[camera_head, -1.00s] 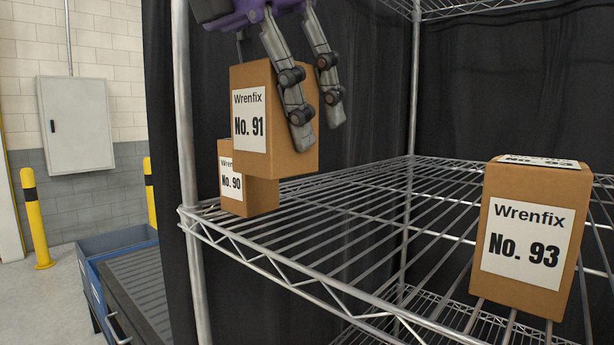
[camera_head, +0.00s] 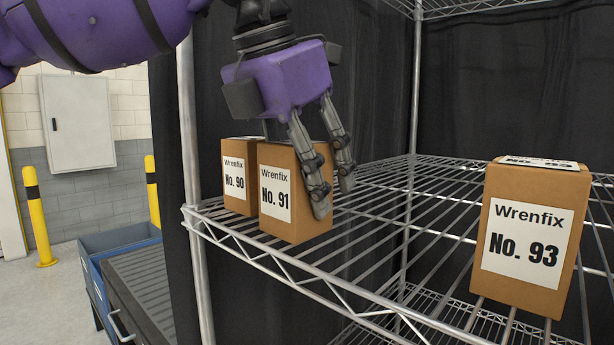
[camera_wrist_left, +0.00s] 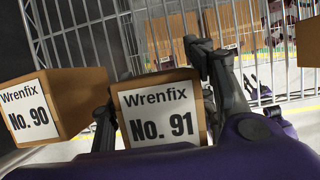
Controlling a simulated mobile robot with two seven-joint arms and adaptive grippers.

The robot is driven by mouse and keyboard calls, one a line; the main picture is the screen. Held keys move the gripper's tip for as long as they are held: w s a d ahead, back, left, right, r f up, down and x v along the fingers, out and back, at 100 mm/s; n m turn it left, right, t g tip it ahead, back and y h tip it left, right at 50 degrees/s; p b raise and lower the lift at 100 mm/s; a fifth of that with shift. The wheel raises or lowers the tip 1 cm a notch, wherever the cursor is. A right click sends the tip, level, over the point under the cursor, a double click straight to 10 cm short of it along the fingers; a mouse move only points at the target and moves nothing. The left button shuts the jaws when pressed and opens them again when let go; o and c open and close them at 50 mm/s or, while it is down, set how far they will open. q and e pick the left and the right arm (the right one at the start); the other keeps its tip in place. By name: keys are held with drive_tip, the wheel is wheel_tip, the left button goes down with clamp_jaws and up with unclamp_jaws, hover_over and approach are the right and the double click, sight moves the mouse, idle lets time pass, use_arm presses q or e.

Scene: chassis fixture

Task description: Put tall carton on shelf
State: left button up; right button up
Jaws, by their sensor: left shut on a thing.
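The brown carton No. 91 (camera_head: 291,221) is upright at the left end of the wire shelf (camera_head: 398,224), just right of carton No. 90 (camera_head: 240,191). My left gripper (camera_head: 333,194) is shut on carton No. 91, with its fingers reaching down from above. The left wrist view shows the No. 91 label (camera_wrist_left: 160,115) between the two fingers (camera_wrist_left: 158,108). The base of carton No. 91 is at or very near the shelf wires; I cannot tell whether it bears on them. My right gripper is out of view.
Carton No. 93 (camera_head: 527,240) stands upright at the right of the shelf. The wires between No. 91 and No. 93 are bare. A metal post (camera_head: 187,150) stands at the left front corner. A blue bin (camera_head: 115,240) is at lower left.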

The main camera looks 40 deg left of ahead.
use_arm(q)
drive_tip(key=shift+f, duration=0.1)
drive_tip(key=o, duration=1.5)
drive_tip(key=v, duration=1.2)
drive_tip(key=shift+w, duration=0.1)
